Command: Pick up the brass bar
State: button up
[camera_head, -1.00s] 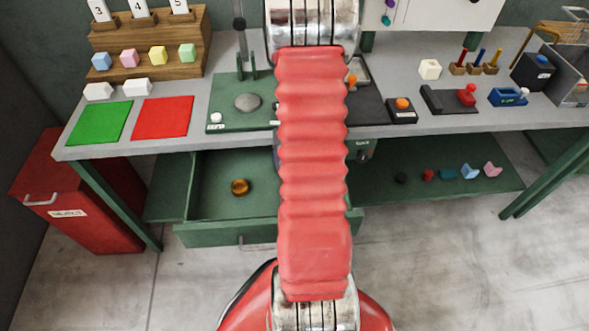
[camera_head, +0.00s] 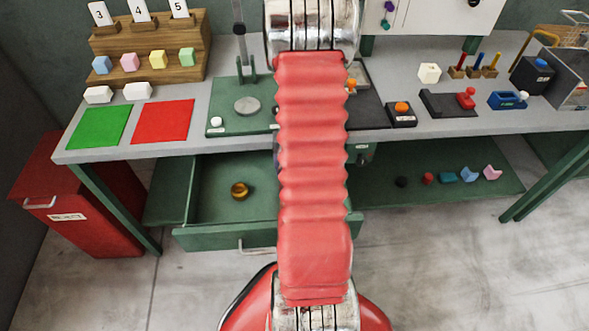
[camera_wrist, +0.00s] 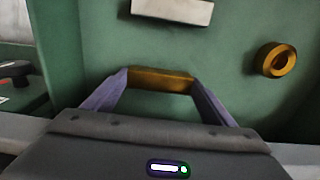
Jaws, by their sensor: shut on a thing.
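The brass bar (camera_wrist: 160,82) lies between the two fingertips of my gripper (camera_wrist: 157,74) in the wrist view. Both fingertips touch its ends, and the gripper is shut on it. The green drawer floor shows behind it; I cannot tell whether the bar rests on the floor or is lifted. In the head view my red-sleeved arm hides the bar and the gripper.
A brass ring (camera_wrist: 276,60) lies to the right of the bar in the wrist view, and in the open green drawer (camera_head: 215,237) in the head view (camera_head: 240,191). A white block (camera_wrist: 172,10) is at the top of the wrist view. The grey worktop (camera_head: 235,135) is above the drawer.

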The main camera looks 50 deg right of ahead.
notch_tip(320, 180, up, 18)
dwell(0.6)
jog(key=shift+f, duration=0.1)
dwell(0.4)
